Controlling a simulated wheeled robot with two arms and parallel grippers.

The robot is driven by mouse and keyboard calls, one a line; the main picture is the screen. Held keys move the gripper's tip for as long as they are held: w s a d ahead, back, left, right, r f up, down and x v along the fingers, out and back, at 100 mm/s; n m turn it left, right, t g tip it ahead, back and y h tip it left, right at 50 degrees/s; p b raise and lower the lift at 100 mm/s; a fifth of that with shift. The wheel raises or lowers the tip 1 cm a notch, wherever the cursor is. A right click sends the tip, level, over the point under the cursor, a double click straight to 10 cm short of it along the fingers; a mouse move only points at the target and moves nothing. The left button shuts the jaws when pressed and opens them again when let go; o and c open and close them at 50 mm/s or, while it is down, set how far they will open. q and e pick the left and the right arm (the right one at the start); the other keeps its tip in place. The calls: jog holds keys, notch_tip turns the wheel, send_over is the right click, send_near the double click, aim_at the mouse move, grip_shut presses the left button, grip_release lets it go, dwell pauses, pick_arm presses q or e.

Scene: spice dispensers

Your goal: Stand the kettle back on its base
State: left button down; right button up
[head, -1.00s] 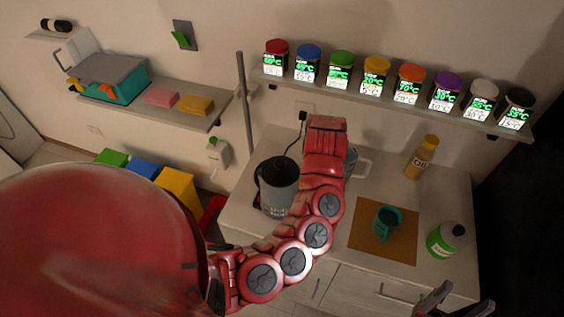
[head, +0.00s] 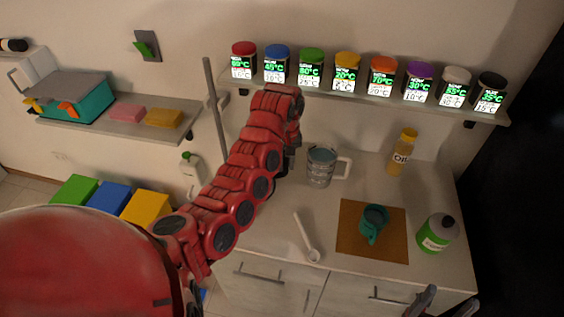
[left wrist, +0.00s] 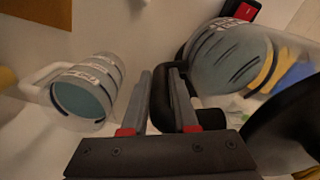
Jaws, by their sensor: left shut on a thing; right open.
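My left gripper (head: 288,160) is over the back of the counter, mostly hidden by my own red arm in the head view. In the left wrist view its fingers (left wrist: 160,103) are shut on the kettle's black handle (left wrist: 182,100). The kettle's greyish, see-through body (left wrist: 222,58) shows right of the fingers, apparently tilted in that view. In the head view my arm hides the kettle. I cannot make out its base or whether they touch. My right gripper (head: 438,302) is open and empty at the bottom right, in front of the counter.
A clear jug with white handle (head: 321,168) stands close right of my left gripper. A white spoon (head: 306,237), teal mug (head: 373,222) on a brown mat (head: 352,245), green-white bottle (head: 437,234) and oil bottle (head: 402,152) are on the counter. Spice jars line the shelf (head: 370,98) above.

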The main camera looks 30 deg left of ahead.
pick_arm(q)
jog(key=shift+w+a+f, duration=0.2)
jog(key=shift+w+a, duration=0.05)
jog(key=shift+w, duration=0.05)
jog(key=w+a, duration=0.1)
jog(key=w+a+b, duration=0.1)
jog(key=shift+w+a+b, duration=0.1)
jog(key=shift+w+b, duration=0.2)
jog(key=shift+w, duration=0.1)
jog(key=f, duration=0.1)
jog(key=f+p, duration=0.1)
jog(key=f, duration=0.1)
jog(key=shift+w+a+f+p, duration=0.25)
jog(key=shift+w+p, duration=0.05)
jog(key=shift+p, duration=0.05)
jog(key=shift+f, duration=0.15)
